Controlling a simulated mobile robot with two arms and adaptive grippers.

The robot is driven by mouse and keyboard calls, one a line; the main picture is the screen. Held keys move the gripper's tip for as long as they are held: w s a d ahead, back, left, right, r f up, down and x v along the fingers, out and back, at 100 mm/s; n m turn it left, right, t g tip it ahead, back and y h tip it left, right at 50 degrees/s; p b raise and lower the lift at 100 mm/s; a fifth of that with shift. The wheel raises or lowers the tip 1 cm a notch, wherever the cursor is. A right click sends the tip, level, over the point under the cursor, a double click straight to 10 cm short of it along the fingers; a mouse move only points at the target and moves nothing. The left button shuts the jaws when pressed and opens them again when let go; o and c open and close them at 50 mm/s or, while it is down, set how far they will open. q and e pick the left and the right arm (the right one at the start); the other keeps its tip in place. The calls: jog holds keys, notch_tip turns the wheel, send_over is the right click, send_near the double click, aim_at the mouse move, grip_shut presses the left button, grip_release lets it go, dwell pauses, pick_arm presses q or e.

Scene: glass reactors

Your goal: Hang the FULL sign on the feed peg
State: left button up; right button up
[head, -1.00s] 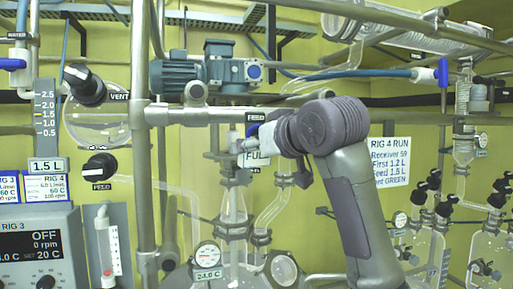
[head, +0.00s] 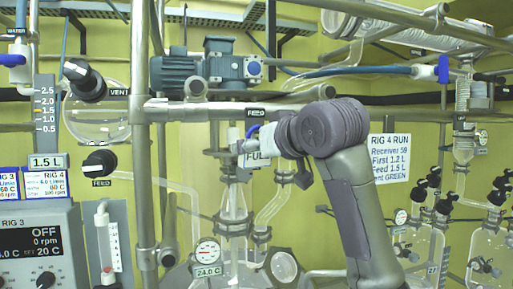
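The FULL sign (head: 257,159) is a small white plate just under the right gripper (head: 238,148), partly hidden by it. The fingers seem closed on the sign's upper part, though the grip itself is mostly covered. The arm comes in from the lower right. The FEED label (head: 255,112) is on the horizontal pipe just above the gripper. I cannot make out the feed peg; it may be hidden behind the gripper. A blue curved piece (head: 252,130) shows between label and gripper. My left gripper is not in view.
A glass reactor neck (head: 233,205) and a dial gauge (head: 207,252) stand below the gripper. A blue motor (head: 205,70) sits above the pipe. A white notice (head: 390,170) hangs at right.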

dwell(0.4)
jog(key=o, duration=1.6)
jog(key=shift+c, duration=0.9)
jog(key=shift+s, duration=0.15)
jog(key=b+v, duration=0.2)
jog(key=v, duration=0.4)
jog(key=shift+s+d+r, duration=0.15)
jog(key=shift+s+d, duration=0.05)
jog(key=shift+s, duration=0.1)
